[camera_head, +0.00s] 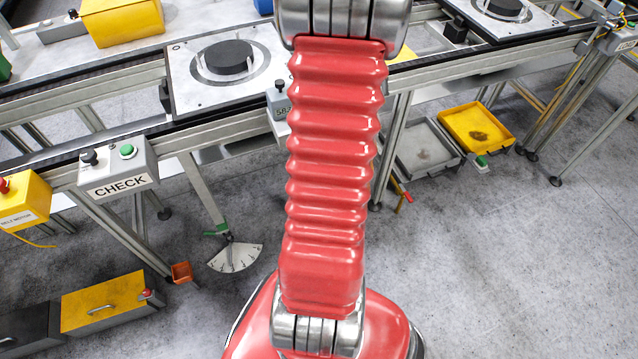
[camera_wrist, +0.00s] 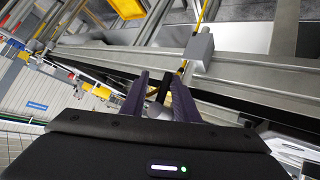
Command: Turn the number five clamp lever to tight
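I cannot pick out a lever marked number five in either view. In the head view a lever with a green handle (camera_head: 216,233) hangs below the conveyor at a white fan-shaped dial plate (camera_head: 236,258); its marks are too small to read. A small orange-red handle (camera_head: 404,196) shows right of my red arm. My gripper (camera_wrist: 163,78) shows in the wrist view with its two dark fingers apart. A dark piece shows between or behind them; I cannot tell whether they touch it. My gripper is outside the head view.
The conveyor frame carries a pallet (camera_head: 185,95) with a black disc (camera_head: 228,57). A CHECK box (camera_head: 118,172) is on its front. A yellow drawer unit (camera_head: 105,302) and yellow tray (camera_head: 450,118) are lower down. A grey rail (camera_wrist: 240,80) and grey box (camera_wrist: 198,50) lie beyond my fingers.

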